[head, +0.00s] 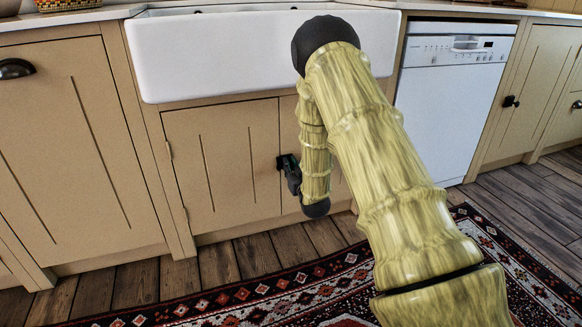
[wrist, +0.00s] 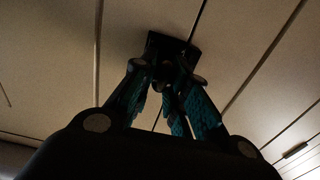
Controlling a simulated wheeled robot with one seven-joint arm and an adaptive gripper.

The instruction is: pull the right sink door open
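The right sink door (head: 341,190) is tan and mostly hidden behind my arm in the head view. It looks closed, flush with the left sink door (head: 222,165). A dark knob on a square plate (wrist: 172,46) sits at the meeting edge of the doors, at the top middle of the wrist view. My gripper (head: 290,172) is at this knob, pointing at the cabinet front. In the wrist view its teal-padded fingers (wrist: 164,78) lean inward and close in on both sides of the knob. The exact contact is dark and hard to see.
A white sink (head: 210,50) juts out above the doors. A white dishwasher (head: 450,95) stands to the right, and a tan cabinet (head: 65,150) to the left. A patterned rug (head: 250,295) lies on the wooden floor (head: 150,280), which is clear before the doors.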

